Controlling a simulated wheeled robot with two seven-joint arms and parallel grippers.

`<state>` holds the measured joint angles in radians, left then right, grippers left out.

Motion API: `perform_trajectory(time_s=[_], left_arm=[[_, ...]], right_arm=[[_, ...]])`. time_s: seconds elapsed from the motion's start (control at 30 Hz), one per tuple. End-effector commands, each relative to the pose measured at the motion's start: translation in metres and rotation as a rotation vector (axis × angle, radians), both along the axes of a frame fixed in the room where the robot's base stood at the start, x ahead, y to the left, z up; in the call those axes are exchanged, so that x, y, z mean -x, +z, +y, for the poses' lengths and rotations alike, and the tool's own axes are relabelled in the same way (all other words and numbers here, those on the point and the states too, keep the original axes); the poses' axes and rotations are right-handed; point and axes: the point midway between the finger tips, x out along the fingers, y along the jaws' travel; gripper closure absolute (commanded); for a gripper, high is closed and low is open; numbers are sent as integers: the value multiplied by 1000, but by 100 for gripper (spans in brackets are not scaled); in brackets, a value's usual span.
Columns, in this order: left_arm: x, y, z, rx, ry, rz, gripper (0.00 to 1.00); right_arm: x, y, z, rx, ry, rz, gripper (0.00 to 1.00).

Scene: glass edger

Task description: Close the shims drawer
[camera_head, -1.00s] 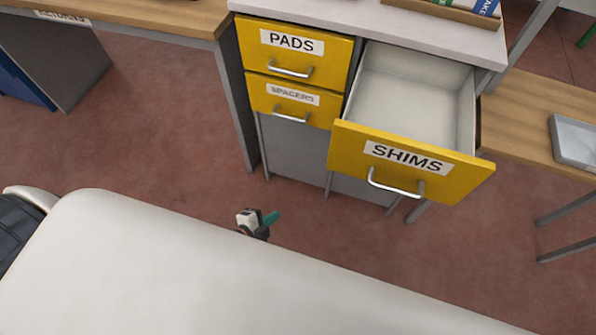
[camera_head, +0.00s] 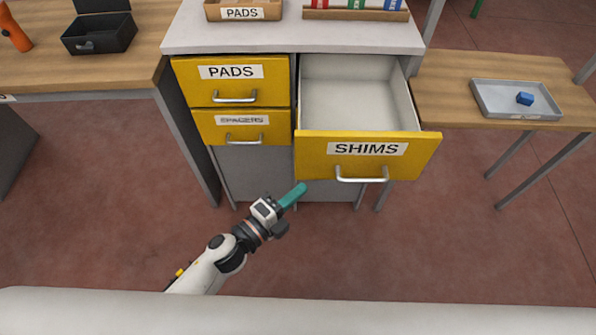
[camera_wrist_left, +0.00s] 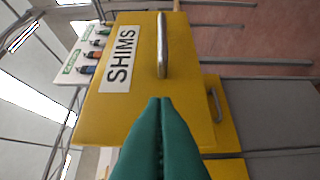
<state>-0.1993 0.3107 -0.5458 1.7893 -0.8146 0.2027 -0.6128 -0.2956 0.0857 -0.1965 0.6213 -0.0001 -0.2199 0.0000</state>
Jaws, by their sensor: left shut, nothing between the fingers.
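The shims drawer (camera_head: 310,160) is pulled well out of the cabinet, with a yellow front, a white SHIMS label and a silver handle (camera_head: 362,176). Its white inside looks empty. My left gripper (camera_head: 297,193) is shut and empty, with teal fingers, below and a little left of the drawer front in the head view. In the left wrist view the shut fingers (camera_wrist_left: 160,110) point toward the yellow drawer front (camera_wrist_left: 140,75), near its handle (camera_wrist_left: 162,45). I cannot tell whether they touch it. My right gripper is not in view.
The pads drawer (camera_head: 190,90) and spacers drawer (camera_head: 202,131) are shut, left of the shims drawer. The cabinet top (camera_head: 260,38) carries a pads box (camera_head: 243,13). A side table (camera_head: 440,92) at the right holds a grey tray (camera_head: 487,100) with a blue block (camera_head: 525,98).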

Motion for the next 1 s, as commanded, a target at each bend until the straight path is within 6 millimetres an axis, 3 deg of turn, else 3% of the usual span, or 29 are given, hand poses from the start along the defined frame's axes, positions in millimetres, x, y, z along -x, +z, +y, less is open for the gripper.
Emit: perform_trajectory(time_s=[0.03, 0.3, 0.8, 1.0], left_arm=[[-8, 3, -8, 2, 0, -2, 100], [-42, 1, -5, 1, 1, 1, 100], [-47, -1, -4, 1, 1, 1, 100], [-68, -1, -3, 0, 2, -1, 100]], right_arm=[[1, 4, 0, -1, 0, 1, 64], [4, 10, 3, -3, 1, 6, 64], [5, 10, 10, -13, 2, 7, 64], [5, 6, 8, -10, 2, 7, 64]])
